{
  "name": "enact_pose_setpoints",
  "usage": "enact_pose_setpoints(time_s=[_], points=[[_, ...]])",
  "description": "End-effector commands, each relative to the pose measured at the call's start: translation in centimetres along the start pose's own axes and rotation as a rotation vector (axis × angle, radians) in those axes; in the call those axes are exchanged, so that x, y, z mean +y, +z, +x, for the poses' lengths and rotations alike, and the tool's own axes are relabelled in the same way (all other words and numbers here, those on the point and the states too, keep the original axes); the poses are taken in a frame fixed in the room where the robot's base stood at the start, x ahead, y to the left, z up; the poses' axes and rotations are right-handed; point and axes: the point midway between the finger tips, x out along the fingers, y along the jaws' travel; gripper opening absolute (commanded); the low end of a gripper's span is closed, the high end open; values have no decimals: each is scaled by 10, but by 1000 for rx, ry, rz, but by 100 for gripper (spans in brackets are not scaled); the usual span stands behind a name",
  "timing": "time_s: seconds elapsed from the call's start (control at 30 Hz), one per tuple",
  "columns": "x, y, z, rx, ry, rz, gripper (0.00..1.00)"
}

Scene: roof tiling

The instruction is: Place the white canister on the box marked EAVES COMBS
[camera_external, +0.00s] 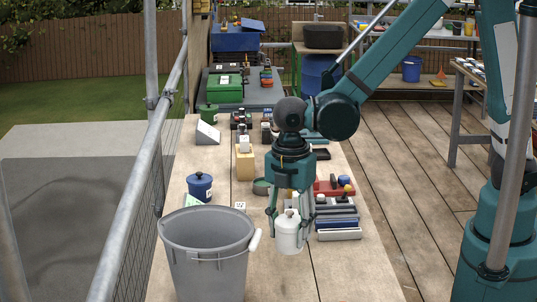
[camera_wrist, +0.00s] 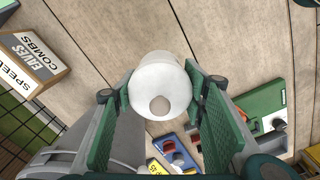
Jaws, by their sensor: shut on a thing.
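The white canister (camera_external: 288,234) hangs upright between the fingers of my gripper (camera_external: 290,216) in the external view. In the wrist view the canister (camera_wrist: 160,82) is seen end-on, with a green finger pad against each side. My gripper (camera_wrist: 161,95) is shut on it. The canister appears held above the table, but its exact height is hard to tell. The box marked EAVES COMBS (camera_wrist: 36,58) lies at the upper left of the wrist view, apart from the canister. I cannot pick this box out with certainty in the external view.
A grey bucket (camera_external: 207,250) stands close left of my gripper. Red, blue and grey items (camera_external: 338,220) lie to the right. A blue lidded pot (camera_external: 200,187) and a tan block (camera_external: 244,163) stand farther back. The near right table surface (camera_external: 350,272) is clear.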

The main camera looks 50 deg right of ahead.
Motion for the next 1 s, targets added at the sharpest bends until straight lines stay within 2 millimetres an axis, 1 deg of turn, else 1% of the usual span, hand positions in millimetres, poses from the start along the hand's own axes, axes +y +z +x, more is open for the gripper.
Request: enact_pose_setpoints(time_s=[0.13,0.23,0.37,0.43,0.57,0.83,1.0], points=[[3,0,-2,0,0,-1,15],[10,-2,-6,0,0,-2,15],[27,-4,-14,0,0,-6,15],[40,-6,-20,0,0,-10,15],[70,-9,-34,0,0,-17,15],[145,-13,-63,0,1,-39,15],[191,-12,-80,0,1,-54,15]])
